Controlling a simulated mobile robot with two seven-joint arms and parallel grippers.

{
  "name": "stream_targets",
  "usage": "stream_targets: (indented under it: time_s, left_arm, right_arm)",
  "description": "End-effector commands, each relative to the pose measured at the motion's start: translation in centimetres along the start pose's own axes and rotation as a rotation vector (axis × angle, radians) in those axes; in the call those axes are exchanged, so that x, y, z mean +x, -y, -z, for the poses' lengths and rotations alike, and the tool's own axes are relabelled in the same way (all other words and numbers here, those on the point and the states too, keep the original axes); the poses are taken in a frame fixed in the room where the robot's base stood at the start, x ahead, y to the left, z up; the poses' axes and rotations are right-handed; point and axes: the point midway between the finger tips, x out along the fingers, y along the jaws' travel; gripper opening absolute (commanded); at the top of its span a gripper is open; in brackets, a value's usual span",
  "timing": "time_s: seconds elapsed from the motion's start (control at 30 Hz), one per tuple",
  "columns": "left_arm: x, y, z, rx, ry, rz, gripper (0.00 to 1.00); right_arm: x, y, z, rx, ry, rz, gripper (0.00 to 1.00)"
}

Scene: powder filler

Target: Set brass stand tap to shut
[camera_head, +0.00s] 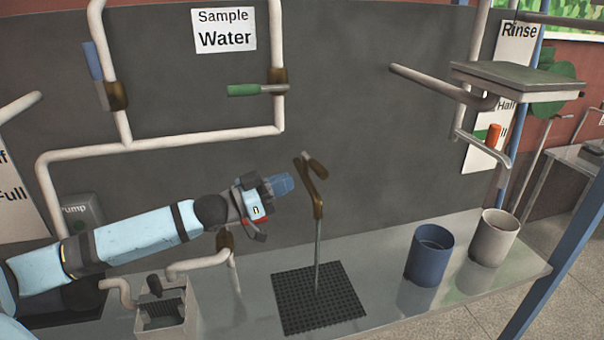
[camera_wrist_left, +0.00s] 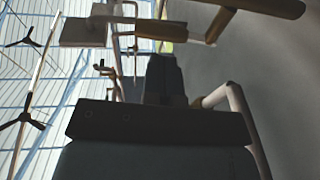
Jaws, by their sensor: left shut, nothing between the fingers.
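The brass stand tap (camera_head: 319,206) stands on a thin upright grey stem above a black grid mat, right of centre in the head view. Its brown top piece (camera_head: 315,164) slants down to the right. My left gripper (camera_head: 284,183) is just left of the tap, at about the height of its upper part, with a small gap between them. The gripper is shut and empty. In the left wrist view my shut fingers (camera_wrist_left: 163,78) point up, and a brown bar (camera_wrist_left: 270,7) crosses the top right. My right gripper is not in view.
The black grid mat (camera_head: 300,310) lies on the grey bench. A blue cup (camera_head: 428,262) and a beige cup (camera_head: 494,243) stand to the right. White pipes with green and blue levers (camera_head: 243,90) run on the dark wall behind. A small grey box (camera_head: 165,315) stands at the front left.

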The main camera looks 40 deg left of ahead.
Motion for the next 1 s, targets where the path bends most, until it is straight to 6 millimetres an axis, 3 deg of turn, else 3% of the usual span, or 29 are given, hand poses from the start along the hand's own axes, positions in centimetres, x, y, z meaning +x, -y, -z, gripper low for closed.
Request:
stream_targets:
  time_s: [0.2, 0.4, 1.0]
  left_arm:
    - [2.8, 0.0, 0.3, 0.0, -0.002, -0.001, 0.0]
    - [4.3, 0.0, 0.1, 0.0, -0.001, 0.0, 0.0]
    - [4.8, -0.2, -0.1, 0.002, 0.0, 0.008, 0.0]
  right_arm:
    - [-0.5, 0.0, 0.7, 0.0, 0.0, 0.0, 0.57]
    - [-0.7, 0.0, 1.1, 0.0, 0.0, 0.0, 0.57]
    - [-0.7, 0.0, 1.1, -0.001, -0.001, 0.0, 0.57]
